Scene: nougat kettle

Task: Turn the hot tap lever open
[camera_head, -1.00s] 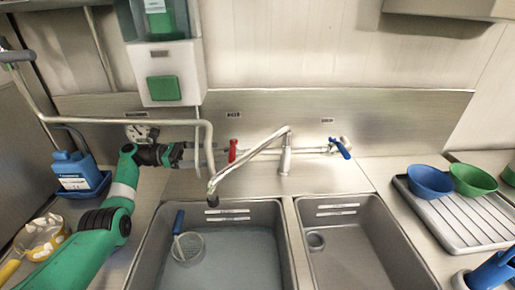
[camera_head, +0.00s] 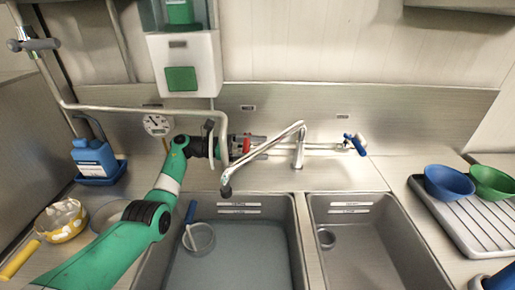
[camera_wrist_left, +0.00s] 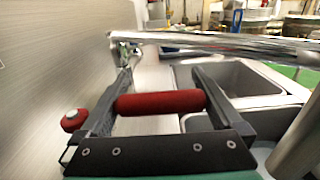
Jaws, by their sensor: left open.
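The hot tap lever is the red handle (camera_head: 246,143) on the wall pipe, left of the tap spout (camera_head: 270,140). In the left wrist view the red lever (camera_wrist_left: 160,103) lies crosswise between my two fingers. My left gripper (camera_head: 238,147) is at the lever, with its fingers open on either side of it; it also shows in the left wrist view (camera_wrist_left: 163,85). Whether a finger touches the lever I cannot tell. A red round end (camera_wrist_left: 75,119) shows outside the left finger. The blue lever (camera_head: 355,144) is at the right end of the pipe. My right gripper is out of view.
A bent pipe (camera_head: 130,108) hangs in front of my left wrist. Two sink basins (camera_head: 230,250) lie below, the left holding a blue-handled strainer (camera_head: 200,237). A dispenser (camera_head: 183,70) is above. Bowls (camera_head: 449,183) stand on the right rack.

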